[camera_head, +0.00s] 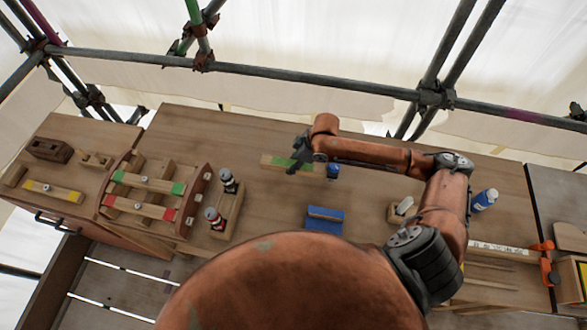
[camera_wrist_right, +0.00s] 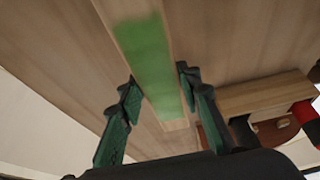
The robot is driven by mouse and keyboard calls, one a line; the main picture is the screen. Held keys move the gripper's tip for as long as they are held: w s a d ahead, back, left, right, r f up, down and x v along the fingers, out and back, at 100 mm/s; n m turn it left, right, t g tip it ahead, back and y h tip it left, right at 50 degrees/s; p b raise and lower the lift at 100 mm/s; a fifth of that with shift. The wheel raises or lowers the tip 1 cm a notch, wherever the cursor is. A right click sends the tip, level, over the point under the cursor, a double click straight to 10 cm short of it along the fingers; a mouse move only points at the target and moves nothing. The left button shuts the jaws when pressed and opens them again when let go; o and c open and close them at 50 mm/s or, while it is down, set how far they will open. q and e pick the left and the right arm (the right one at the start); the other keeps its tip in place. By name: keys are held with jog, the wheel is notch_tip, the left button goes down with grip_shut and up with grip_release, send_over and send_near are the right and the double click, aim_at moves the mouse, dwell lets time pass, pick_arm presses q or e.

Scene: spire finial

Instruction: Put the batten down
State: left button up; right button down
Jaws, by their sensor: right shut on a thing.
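The batten, pale wood with a green-painted stretch (camera_head: 275,161), is at the far middle of the workbench (camera_head: 375,200) in the head view. My right gripper (camera_head: 302,160) is shut on it. In the right wrist view, the batten (camera_wrist_right: 145,55) runs between the two green-padded fingers (camera_wrist_right: 158,105), with its green face toward the camera. I cannot tell whether the batten touches the bench top or hangs just above it. My left gripper is not in view.
A small blue item (camera_head: 333,171) is at the batten's right end. A blue block (camera_head: 325,217) lies nearer. Bottles in a wooden holder (camera_head: 231,205) stand left, beside a rack with green-ended (camera_head: 150,183) and red-ended (camera_head: 140,208) battens. A white-and-blue bottle (camera_head: 484,200) stands right.

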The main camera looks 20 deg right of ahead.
jog(key=shift+f, duration=1.8)
jog(key=shift+f, duration=0.15)
jog(key=shift+f, duration=0.4)
jog(key=c, duration=1.4)
grip_release()
jog(key=v, duration=1.3)
jog(key=shift+a+r+p, duration=0.1)
jog(key=shift+a+p, duration=0.1)
jog(key=shift+p, duration=0.15)
